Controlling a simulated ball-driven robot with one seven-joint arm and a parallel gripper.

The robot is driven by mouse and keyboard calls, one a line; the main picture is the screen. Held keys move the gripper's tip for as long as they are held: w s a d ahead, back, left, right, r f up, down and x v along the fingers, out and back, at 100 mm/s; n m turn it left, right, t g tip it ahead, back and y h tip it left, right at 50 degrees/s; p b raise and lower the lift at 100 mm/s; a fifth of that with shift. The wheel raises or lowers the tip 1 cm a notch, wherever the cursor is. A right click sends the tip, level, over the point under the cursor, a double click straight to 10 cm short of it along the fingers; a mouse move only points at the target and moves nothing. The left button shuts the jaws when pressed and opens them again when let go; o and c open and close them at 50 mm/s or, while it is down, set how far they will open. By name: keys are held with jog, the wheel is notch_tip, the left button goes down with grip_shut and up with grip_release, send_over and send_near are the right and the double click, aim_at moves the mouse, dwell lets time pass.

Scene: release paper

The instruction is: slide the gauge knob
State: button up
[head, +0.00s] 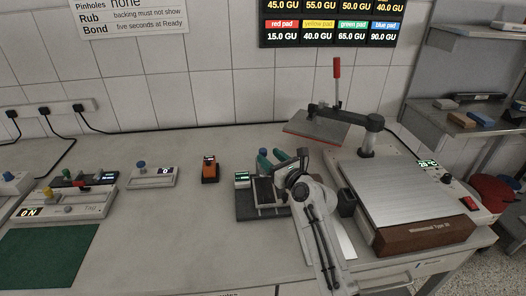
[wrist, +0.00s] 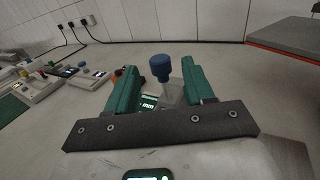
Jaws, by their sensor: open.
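The gauge shows in the head view as a dark base (head: 245,213) with a small lit display (head: 242,178) at its left. In the wrist view its display (wrist: 149,102) reads mm, and a blue knob (wrist: 160,68) on a pale block stands just beyond it. My gripper (head: 273,157) has two green fingers and is open over the gauge. In the wrist view the fingers stand on either side of the knob, with a visible gap to the left one. The right finger is close to the knob; I cannot tell if they touch.
An orange device (head: 209,172) and a white box with a blue knob (head: 152,178) stand left of the gauge. A heated plate (head: 395,190) is at the right, beside a swing-arm press (head: 318,128) with a red handle. A green mat (head: 50,255) lies front left.

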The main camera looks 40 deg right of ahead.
aim_at(265, 153)
jog(key=shift+w+d, duration=0.15)
jog(key=shift+w, duration=1.05)
jog(key=shift+w+d, duration=0.15)
jog(key=shift+w, duration=1)
grip_shut()
